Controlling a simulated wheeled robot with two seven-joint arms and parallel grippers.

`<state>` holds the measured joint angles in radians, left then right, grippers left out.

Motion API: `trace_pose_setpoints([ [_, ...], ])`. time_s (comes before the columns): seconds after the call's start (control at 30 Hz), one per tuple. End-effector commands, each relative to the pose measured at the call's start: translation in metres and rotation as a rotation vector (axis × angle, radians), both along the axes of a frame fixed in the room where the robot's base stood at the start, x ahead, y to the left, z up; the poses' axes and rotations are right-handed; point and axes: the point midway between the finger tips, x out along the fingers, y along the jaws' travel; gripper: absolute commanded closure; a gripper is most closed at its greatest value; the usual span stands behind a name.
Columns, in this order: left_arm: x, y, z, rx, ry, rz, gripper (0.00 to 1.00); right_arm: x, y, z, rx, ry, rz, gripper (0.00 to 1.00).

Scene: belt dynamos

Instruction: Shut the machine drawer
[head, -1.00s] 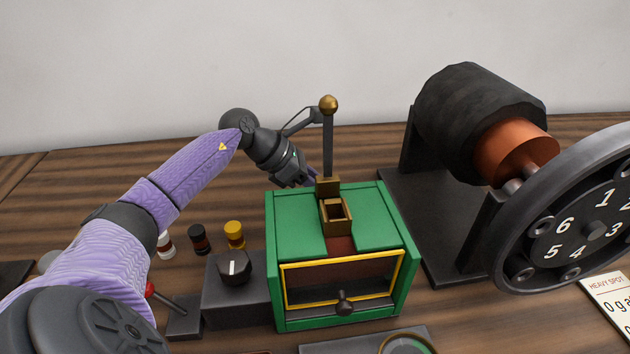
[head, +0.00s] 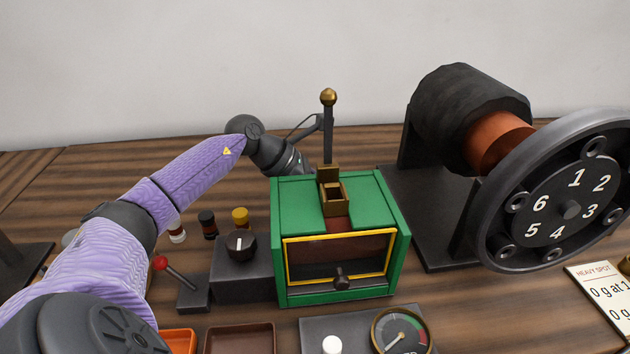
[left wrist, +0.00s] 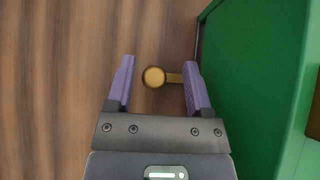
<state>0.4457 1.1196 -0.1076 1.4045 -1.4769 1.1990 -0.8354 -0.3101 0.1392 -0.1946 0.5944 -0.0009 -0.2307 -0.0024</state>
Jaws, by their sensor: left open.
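The machine is a green box (head: 300,203) with a yellow-framed window (head: 338,258) and a dark front knob (head: 340,279). No open drawer shows on the faces visible in the head view; its far side is hidden. In the left wrist view a round brass knob (left wrist: 154,77), with a short stem toward the green box (left wrist: 245,90), sits between the fingers of my left gripper (left wrist: 158,65). The fingers are open, one on each side of it, the right one beside the box wall. In the head view the fingers are hidden behind the box. My right gripper is not in view.
A brass-topped post (head: 328,98) rises behind the box. A large numbered wheel (head: 562,207) with a dark drum (head: 465,105) stands at the right. A dial block (head: 245,267), a red-tipped lever (head: 180,273), trays and a gauge (head: 401,333) lie in front and left.

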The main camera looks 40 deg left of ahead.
Motion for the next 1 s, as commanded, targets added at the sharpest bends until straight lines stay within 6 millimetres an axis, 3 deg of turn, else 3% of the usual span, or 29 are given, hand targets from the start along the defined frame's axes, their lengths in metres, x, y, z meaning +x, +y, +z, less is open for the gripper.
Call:
trace_pose_setpoints([
  [0.3, -0.035, 0.028, 0.046, 0.003, 0.006, 0.001, 0.34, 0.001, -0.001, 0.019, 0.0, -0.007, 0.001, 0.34],
  [0.5, -0.049, 0.039, 0.065, -0.001, 0.002, -0.001, 0.34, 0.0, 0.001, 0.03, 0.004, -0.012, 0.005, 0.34],
  [1.0, -0.053, 0.043, 0.068, 0.0, 0.002, -0.001, 0.34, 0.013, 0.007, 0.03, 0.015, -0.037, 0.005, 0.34],
])
